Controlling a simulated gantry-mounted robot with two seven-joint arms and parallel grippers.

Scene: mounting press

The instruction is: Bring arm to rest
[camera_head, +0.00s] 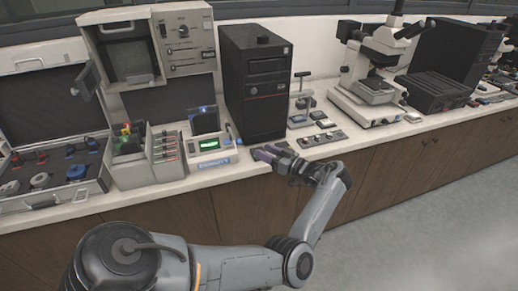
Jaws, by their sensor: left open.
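My left arm (230,262) comes in from the lower left and bends up to the bench's front edge. My left gripper (268,153) is open, its two fingers pointing left over the edge of the counter, in front of the black computer tower (258,92). I see nothing between the fingers. My right gripper is not in view.
A small device with a green display (210,144) stands just left of my gripper. An open case (50,180) and a grey instrument with a dial panel (187,42) stand at left. A small stand (303,95) and a white microscope (372,80) are to the right. Floor (430,230) is clear at right.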

